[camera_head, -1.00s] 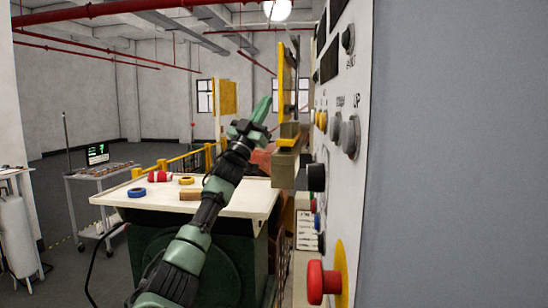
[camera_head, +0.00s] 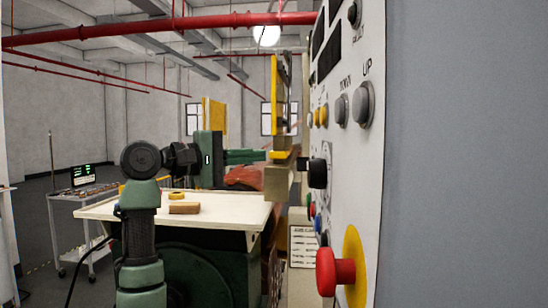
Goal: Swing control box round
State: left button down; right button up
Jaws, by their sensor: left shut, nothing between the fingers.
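The control box (camera_head: 345,175) fills the right side, close to the camera. Its pale front panel is seen at a steep slant, with a red mushroom button (camera_head: 330,272) on a yellow disc, grey UP and DOWN buttons (camera_head: 364,104) and a black knob (camera_head: 317,173). Its plain grey-blue side (camera_head: 460,150) takes up the right edge. My left gripper (camera_head: 262,156) is shut and empty, its green fingers pointing right, left of the panel. Its tips show near a yellow and tan machine part (camera_head: 279,180); whether they touch it is unclear. My right gripper is out of view.
A cream-topped table (camera_head: 235,212) on a green machine base holds a yellow tape roll (camera_head: 177,195) and a wooden block (camera_head: 184,208). A grey cart (camera_head: 70,225) with a small screen (camera_head: 83,174) stands at left. Open floor lies beyond.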

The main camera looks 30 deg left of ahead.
pick_arm(q)
jog(key=s+d+p+x, duration=0.1)
jog(key=p+x, duration=0.3)
jog(key=x, duration=0.8)
jog(key=shift+w+d+p, duration=0.2)
jog(key=shift+d+p, duration=0.15)
jog(key=shift+d, duration=0.55)
jog(key=shift+f, duration=0.1)
jog(key=w+d+h+p, duration=0.1)
jog(key=p, duration=0.1)
jog(key=w+d+r+m+g+h+p, duration=0.1)
jog(key=w+d+p, duration=0.1)
jog(key=shift+w, duration=0.1)
jog(key=w+d+f+p, duration=0.1)
jog(key=w+d+p, duration=0.1)
jog(key=w+d, duration=0.3)
jog(key=shift+w+d, duration=0.2)
jog(key=shift+d, duration=1)
jog(key=shift+s+f, duration=0.1)
